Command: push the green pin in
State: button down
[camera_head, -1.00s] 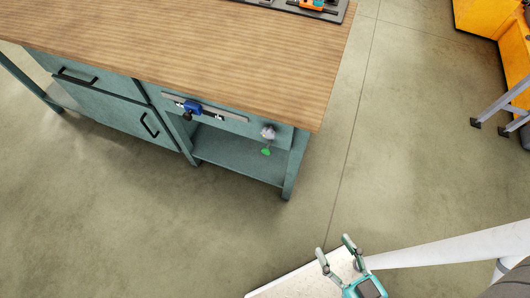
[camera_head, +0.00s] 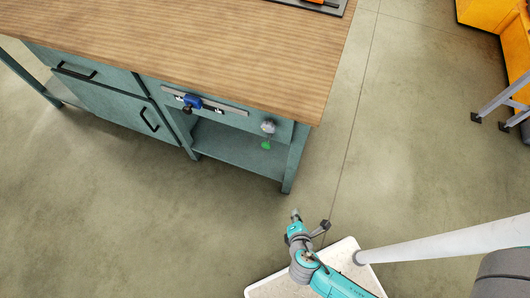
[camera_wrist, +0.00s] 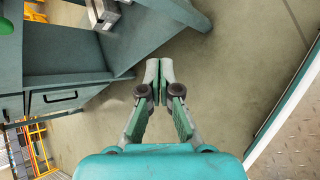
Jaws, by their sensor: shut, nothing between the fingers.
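The green pin (camera_head: 265,145) hangs below a grey round fitting (camera_head: 268,127) on the front panel at the right end of the teal workbench. In the wrist view a rounded green piece (camera_wrist: 6,26) shows at the upper left edge, cut off by the frame; it looks like the same pin. My gripper (camera_wrist: 159,70) is shut and empty, its fingertips together over bare floor. In the head view my gripper (camera_head: 296,216) is in front of and below the pin, clearly apart from it.
The workbench (camera_head: 190,55) has a wooden top, drawers at left and an open lower shelf (camera_head: 235,150). A blue clamp on a rail (camera_head: 192,102) sits left of the pin. Bare floor lies between my gripper and the bench. Orange equipment (camera_head: 492,25) stands far right.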

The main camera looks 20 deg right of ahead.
jog(key=w+a+r+n+t+h, duration=0.2)
jog(key=w+a+n+h, duration=0.2)
jog(key=w, duration=0.4)
jog(key=n+t+h, duration=0.2)
jog(key=n+h, duration=0.1)
jog(key=h, duration=0.2)
send_near(265, 147)
jog(key=x, duration=0.7)
jog(key=shift+d, duration=0.15)
jog(key=shift+w, duration=0.1)
jog(key=shift+x, duration=1.35)
jog(key=shift+r, duration=0.1)
